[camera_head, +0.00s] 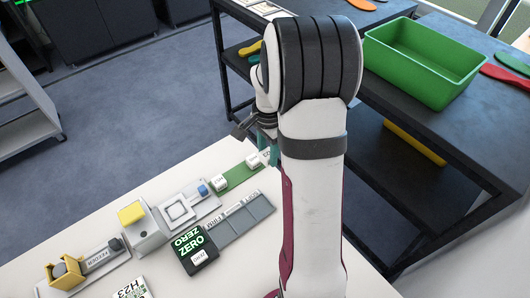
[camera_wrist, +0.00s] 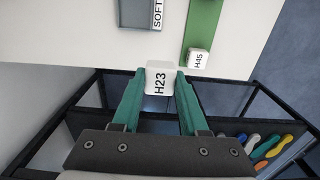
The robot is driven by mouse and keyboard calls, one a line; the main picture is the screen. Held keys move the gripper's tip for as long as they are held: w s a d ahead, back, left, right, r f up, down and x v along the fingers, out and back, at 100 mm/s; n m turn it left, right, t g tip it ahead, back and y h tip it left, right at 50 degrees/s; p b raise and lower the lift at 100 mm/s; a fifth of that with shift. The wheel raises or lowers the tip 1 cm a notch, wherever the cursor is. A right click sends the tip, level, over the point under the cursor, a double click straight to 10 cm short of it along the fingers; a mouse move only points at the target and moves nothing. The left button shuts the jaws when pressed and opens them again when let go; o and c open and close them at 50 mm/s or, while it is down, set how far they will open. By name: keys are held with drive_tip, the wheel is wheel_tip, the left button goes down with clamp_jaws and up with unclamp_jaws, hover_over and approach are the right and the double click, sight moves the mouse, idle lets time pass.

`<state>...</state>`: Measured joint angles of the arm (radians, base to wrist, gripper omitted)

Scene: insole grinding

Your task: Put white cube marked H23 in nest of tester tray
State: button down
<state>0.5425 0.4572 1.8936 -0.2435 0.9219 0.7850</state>
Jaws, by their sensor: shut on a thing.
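My gripper (camera_wrist: 160,80) is shut on the white cube marked H23 (camera_wrist: 159,78). The cube sits between the two green fingertips in the wrist view, its label facing the camera. It is near the edge of the white table, and its height above the table is hard to tell. In the head view my arm hides most of the gripper. A light tester tray with a square nest (camera_head: 178,211) stands on the white table, left of my arm. The nest looks empty.
A green strip (camera_head: 238,174) holds white cubes, one marked H45 (camera_wrist: 199,59). A grey sorting tray (camera_head: 246,217) with FIRM and SOFT labels and a black ZERO display (camera_head: 190,242) lie nearby. A green bin (camera_head: 425,58) is on the dark bench.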

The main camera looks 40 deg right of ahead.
drive_tip(key=w+a, duration=0.2)
drive_tip(key=a, duration=0.1)
drive_tip(key=w+a+f, duration=0.1)
drive_tip(key=w+a, duration=0.1)
drive_tip(key=a, duration=0.2)
drive_tip(key=w+a, duration=0.1)
drive_tip(key=a, duration=0.3)
drive_tip(key=shift+w+a+f, duration=0.2)
drive_tip(key=shift+w+f, duration=0.1)
drive_tip(key=shift+w, duration=0.1)
hover_over(176, 211)
wheel_tip(176, 211, down, 2)
drive_tip(key=shift+d+f, duration=0.1)
drive_tip(key=shift+f, duration=2.2)
drive_tip(key=shift+f, duration=0.6)
drive_tip(key=shift+c, duration=1.8)
unclamp_jaws()
drive_tip(key=shift+r, duration=0.1)
